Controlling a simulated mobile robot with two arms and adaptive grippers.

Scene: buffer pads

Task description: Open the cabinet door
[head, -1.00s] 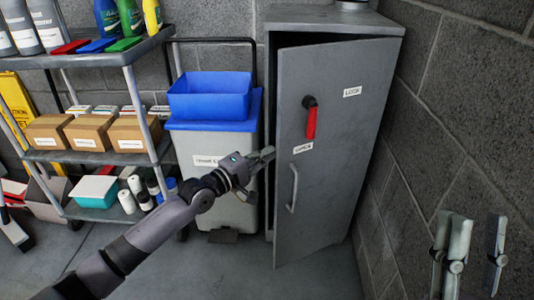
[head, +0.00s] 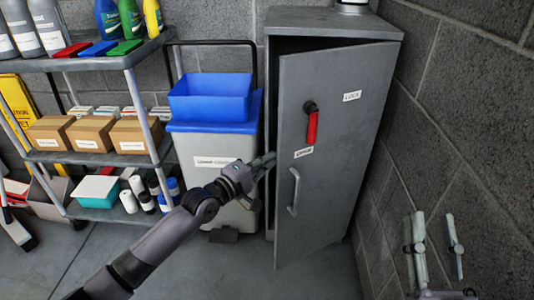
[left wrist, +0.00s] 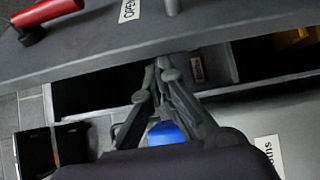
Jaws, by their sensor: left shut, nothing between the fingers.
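The grey cabinet (head: 335,22) stands in the corner. Its door (head: 345,80) is ajar, with a dark gap along its left edge. A red lever (head: 312,126) hangs down on the door, above a metal pull handle (head: 294,192). My left gripper (head: 268,162) is shut and empty at the door's left edge, by the gap. In the left wrist view its fingertips (left wrist: 164,66) reach the gap beside the door edge (left wrist: 95,62); I cannot tell whether they touch it. My right gripper (head: 436,232) is open and empty at the lower right, away from the door.
A grey bin with a blue lid (head: 215,126) stands just left of the cabinet. A shelf cart (head: 90,158) with boxes and bottles is further left. A block wall (head: 460,110) is close on the right. The floor (head: 315,275) before the door is clear.

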